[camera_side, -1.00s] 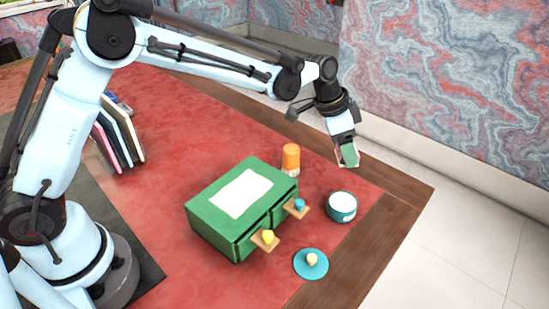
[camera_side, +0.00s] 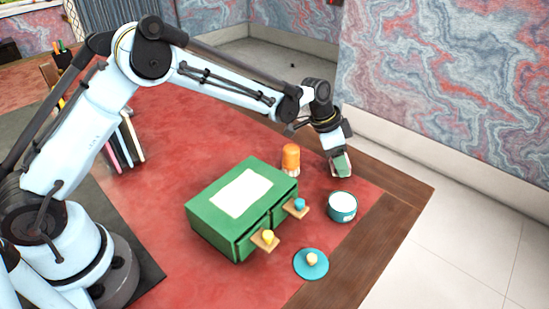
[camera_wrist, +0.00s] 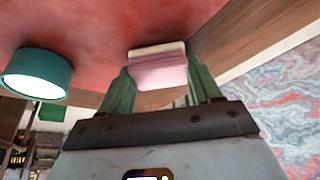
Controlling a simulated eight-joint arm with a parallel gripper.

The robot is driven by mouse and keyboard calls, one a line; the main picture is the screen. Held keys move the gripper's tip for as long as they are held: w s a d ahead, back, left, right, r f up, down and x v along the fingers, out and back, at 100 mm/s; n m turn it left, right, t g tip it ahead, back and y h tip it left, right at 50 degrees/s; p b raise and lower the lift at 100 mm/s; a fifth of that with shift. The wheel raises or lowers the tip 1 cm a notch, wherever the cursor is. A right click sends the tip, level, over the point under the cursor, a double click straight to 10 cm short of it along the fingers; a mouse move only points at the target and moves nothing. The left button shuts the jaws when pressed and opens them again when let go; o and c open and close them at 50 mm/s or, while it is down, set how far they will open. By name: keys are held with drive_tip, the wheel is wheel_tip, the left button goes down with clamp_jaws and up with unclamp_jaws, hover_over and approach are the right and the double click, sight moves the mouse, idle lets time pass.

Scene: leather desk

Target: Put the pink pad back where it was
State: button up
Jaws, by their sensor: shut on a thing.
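My gripper (camera_side: 341,165) is low over the far right part of the red desk top, behind the teal-walled round tub (camera_side: 342,206). In the wrist view the pink pad (camera_wrist: 158,72) sits between the two green fingers of my gripper (camera_wrist: 160,82), which are shut on it. The pad is pink with a pale edge at its far end. In the side view the fingers hide most of the pad. I cannot tell whether it touches the desk.
The tub also shows at the left of the wrist view (camera_wrist: 38,73). An orange-capped bottle (camera_side: 291,158) stands left of my gripper. A green drawer box (camera_side: 215,208) with knobbed drawers and a teal round lid (camera_side: 310,265) are nearer. The wooden desk edge (camera_side: 400,205) lies to the right.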

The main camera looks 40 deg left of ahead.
drive_tip(key=o, duration=1)
drive_tip(key=shift+f, duration=0.1)
drive_tip(key=v, duration=1.2)
drive_tip(key=s+a+r+n+t+y, duration=0.1)
drive_tip(key=s+a+r+n, duration=0.15)
drive_tip(key=s, duration=0.35)
drive_tip(key=s+a+r+n+t+y, duration=0.1)
drive_tip(key=s+a+r+n, duration=0.1)
drive_tip(key=s+a+r, duration=0.3)
drive_tip(key=shift+s+a+f+n+t+y, duration=0.3)
drive_tip(key=shift+s+a+f+n, duration=0.4)
drive_tip(key=shift+s, duration=1.25)
drive_tip(key=shift+s+a+f+n+t+y, duration=0.1)
drive_tip(key=shift+s+a+f+n+t, duration=0.3)
drive_tip(key=shift+s+f+n, duration=1.05)
drive_tip(key=shift+s+a+f+n+t+y, duration=0.1)
drive_tip(key=shift+s+a+f+t+y, duration=0.25)
drive_tip(key=shift+s, duration=2.1)
drive_tip(key=shift+a, duration=0.15)
